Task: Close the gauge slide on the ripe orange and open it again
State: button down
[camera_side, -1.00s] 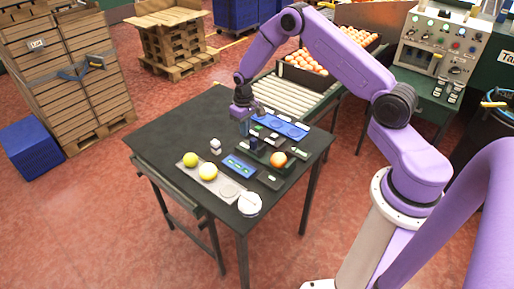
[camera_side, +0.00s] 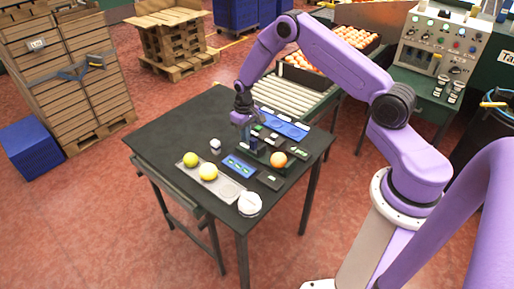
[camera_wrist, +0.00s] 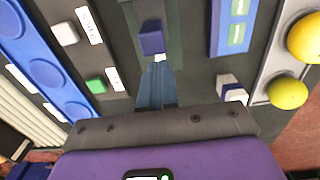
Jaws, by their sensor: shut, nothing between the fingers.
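The ripe orange (camera_side: 278,159) sits at the right end of the dark gauge base (camera_side: 283,169) in the side view. It does not show in the wrist view. The gauge slide is a dark blue block (camera_wrist: 151,40) on the greenish gauge strip in the wrist view, and it stands apart from the orange, to its left, in the side view. My gripper (camera_wrist: 158,64) is shut and empty, with its fingertips close to the blue block. Whether they touch it I cannot tell. In the side view my gripper (camera_side: 245,132) points down over the gauge's left end.
A blue panel (camera_side: 238,166), a small white cube (camera_side: 215,145) and a white round item (camera_side: 249,204) are nearby. A long blue tray (camera_side: 284,124) with round recesses lies behind the gauge.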

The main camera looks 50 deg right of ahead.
aim_at(253, 139)
jog(key=shift+s, duration=2.6)
dwell(0.3)
jog(key=shift+s, duration=0.8)
jog(key=shift+s+f, duration=0.1)
jog(key=shift+s, duration=0.05)
dwell(1.9)
